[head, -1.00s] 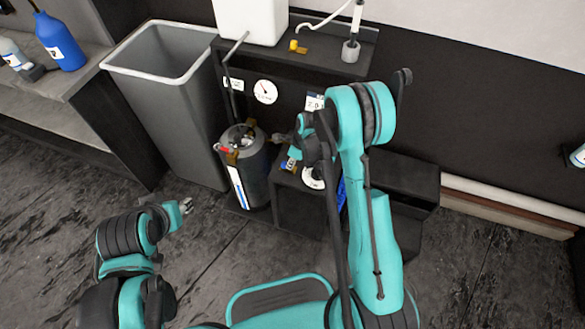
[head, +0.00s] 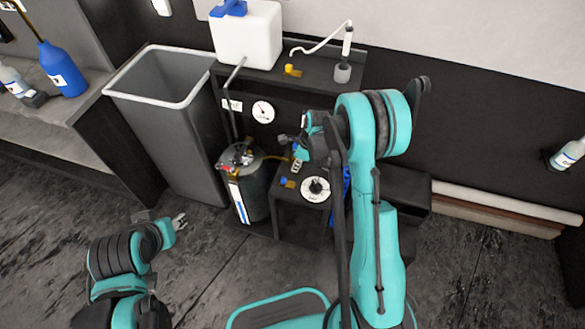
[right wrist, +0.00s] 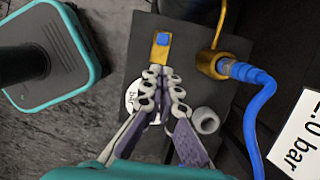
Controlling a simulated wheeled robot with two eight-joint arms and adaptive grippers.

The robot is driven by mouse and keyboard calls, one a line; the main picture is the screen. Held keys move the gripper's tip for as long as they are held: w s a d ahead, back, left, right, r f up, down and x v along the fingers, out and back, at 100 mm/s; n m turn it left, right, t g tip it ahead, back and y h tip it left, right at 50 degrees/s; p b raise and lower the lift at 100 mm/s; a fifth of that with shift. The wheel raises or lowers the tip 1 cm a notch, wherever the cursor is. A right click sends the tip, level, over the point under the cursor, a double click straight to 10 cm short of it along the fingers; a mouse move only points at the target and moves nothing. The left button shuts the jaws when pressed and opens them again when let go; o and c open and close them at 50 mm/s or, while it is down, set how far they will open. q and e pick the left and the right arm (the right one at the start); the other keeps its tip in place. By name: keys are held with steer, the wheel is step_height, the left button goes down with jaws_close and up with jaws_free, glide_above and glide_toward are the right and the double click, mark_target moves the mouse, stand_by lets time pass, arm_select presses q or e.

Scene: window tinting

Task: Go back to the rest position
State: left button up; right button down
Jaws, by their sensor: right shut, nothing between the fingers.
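My right gripper (head: 284,139) is raised in front of the rack, over the small black box with a round white dial (head: 315,189). In the right wrist view the right gripper's fingers (right wrist: 160,72) are together and hold nothing. They appear just in front of a brass valve with a blue top (right wrist: 161,45), and I cannot tell the gap. The dial is partly hidden behind the fingers. My left gripper (head: 180,221) hangs low at the left, above the floor and away from the equipment. Its fingers are too small to judge.
A pressure tank (head: 246,184) stands left of the black box, beside a grey bin (head: 150,120). A white canister (head: 246,38) sits on the shelf above. A blue hose (right wrist: 252,78) runs close right of the right fingers. Floor at the front left is clear.

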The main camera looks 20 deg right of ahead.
stand_by(0.5)
steer(key=s+a+r+n+t, duration=0.1)
steer(key=s+r+n, duration=0.25)
steer(key=r, duration=0.25)
steer(key=s+r+n+t+h, duration=0.1)
steer(key=s+r+n, duration=0.25)
steer(key=r, duration=0.35)
steer(key=s+a+r+n, duration=0.1)
steer(key=s+r+n, duration=0.1)
steer(key=r+n, duration=0.35)
steer(key=s+r+n+t+h, duration=0.1)
steer(key=s+r+n+t, duration=0.2)
steer(key=s+n, duration=0.9)
step_height(320, 180, up, 2)
steer(key=shift+s+r+t, duration=0.1)
steer(key=shift+s+t, duration=0.2)
steer(key=shift+s, duration=0.45)
